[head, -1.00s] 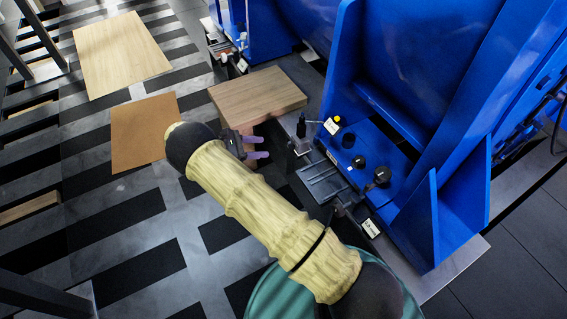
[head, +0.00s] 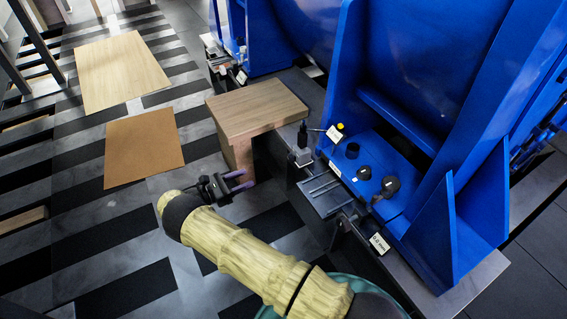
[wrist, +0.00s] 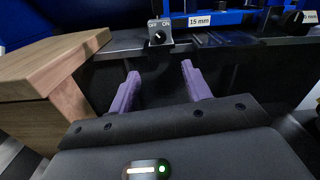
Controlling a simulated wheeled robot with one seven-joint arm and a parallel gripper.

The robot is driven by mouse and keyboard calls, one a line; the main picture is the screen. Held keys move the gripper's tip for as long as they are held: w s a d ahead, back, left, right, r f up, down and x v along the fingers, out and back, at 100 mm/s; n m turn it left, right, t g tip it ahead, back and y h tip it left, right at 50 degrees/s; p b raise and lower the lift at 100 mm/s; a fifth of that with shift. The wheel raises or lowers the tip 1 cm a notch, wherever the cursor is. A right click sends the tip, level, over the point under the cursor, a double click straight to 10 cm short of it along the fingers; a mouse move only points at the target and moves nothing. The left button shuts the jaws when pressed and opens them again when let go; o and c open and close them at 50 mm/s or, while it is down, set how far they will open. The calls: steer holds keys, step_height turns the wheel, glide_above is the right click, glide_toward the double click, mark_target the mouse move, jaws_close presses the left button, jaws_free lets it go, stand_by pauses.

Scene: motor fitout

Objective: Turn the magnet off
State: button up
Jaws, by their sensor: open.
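The magnet's switch block (wrist: 160,32) is a small grey block marked OFF on the left and ON on the right, with a round dark knob between and below the words. I cannot tell which word the knob points to. In the head view the grey block (head: 301,157) sits on the dark ledge by the blue machine. My gripper (wrist: 160,72) is open and empty, its two purple fingers apart and pointing toward the ledge, below and short of the block. In the head view my gripper (head: 241,180) is left of the block, beside the wooden stand.
A wooden stand (head: 260,106) is close to my gripper, on the left in the wrist view. The blue machine (head: 440,200) rises behind the ledge. A white "15 mm" label (wrist: 199,20) is right of the block. Flat boards (head: 143,150) lie on the patterned floor.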

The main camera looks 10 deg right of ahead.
mark_target(289, 160)
steer(key=shift+b+x, duration=2.2)
steer(key=shift+x, duration=5.9)
steer(key=shift+s+a+f, duration=0.1)
steer(key=shift+a, duration=0.05)
steer(key=c, duration=1)
